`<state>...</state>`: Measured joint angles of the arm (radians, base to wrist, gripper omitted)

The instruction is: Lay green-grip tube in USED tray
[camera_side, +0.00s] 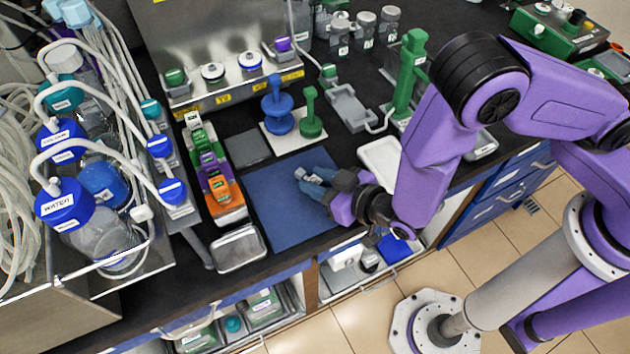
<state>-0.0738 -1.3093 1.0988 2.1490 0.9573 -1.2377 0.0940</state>
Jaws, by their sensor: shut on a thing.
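My gripper (306,175), with blue-grey fingers, is low over the blue mat (268,208), at its right side. It is shut on a small pale piece (301,173) at its fingertips; the fingers hide most of it, and I see no green on it. A rack (232,214) left of the mat holds pieces with green (197,137), purple and orange grips. No tray shows a readable USED label. A shallow metal tray (238,249) is at the front edge, left of the mat.
Blue and green spools (277,107) stand on a white plate behind the mat. A grey tray (350,108) and a tall green stand (407,75) are behind right. Bottles with blue caps (62,205) and hoses crowd the left. The mat's left part is clear.

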